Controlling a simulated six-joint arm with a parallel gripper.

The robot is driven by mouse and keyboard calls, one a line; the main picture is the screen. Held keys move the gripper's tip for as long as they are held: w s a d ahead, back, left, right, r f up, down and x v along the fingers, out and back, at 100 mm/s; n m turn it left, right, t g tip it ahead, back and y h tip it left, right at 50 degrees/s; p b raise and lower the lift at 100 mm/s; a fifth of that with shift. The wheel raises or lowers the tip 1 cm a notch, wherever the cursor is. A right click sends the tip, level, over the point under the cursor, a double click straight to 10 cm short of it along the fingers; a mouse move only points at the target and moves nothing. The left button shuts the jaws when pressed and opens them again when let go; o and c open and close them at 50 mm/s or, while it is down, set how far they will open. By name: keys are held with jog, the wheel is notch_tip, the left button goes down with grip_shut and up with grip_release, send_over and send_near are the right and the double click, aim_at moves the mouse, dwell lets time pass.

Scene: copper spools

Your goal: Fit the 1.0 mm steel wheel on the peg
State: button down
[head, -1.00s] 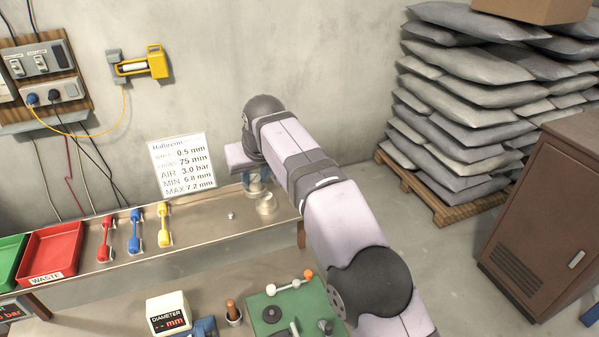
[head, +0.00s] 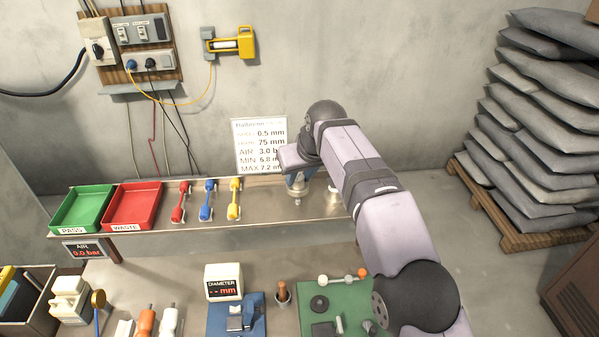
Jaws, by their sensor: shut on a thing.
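My gripper (head: 297,187) points down over the metal shelf at the back, just left of a pale round cup-like piece (head: 333,193). It is shut on a small grey metal piece (head: 296,196), which I take for the steel wheel; its size mark cannot be read. The small silver stub that stood on the shelf, perhaps the peg, is now hidden behind the gripper and the held piece. I cannot tell whether the wheel is on the peg, touching it or above it.
Red (head: 180,203), blue (head: 207,201) and yellow (head: 234,198) handled tools stand left on the shelf (head: 265,206). Further left are a red waste tray (head: 134,205) and a green pass tray (head: 82,208). A diameter display (head: 223,282) and green mat (head: 338,298) lie in front.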

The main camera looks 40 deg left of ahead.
aim_at(300, 188)
jog(key=shift+f, duration=1.9)
jog(key=shift+f+b, duration=0.3)
jog(key=shift+f, duration=0.05)
jog(key=c, duration=1.3)
grip_release()
jog(key=shift+r, duration=0.1)
jog(key=b+v, duration=0.3)
jog(key=v, duration=0.4)
jog(key=shift+d, duration=0.1)
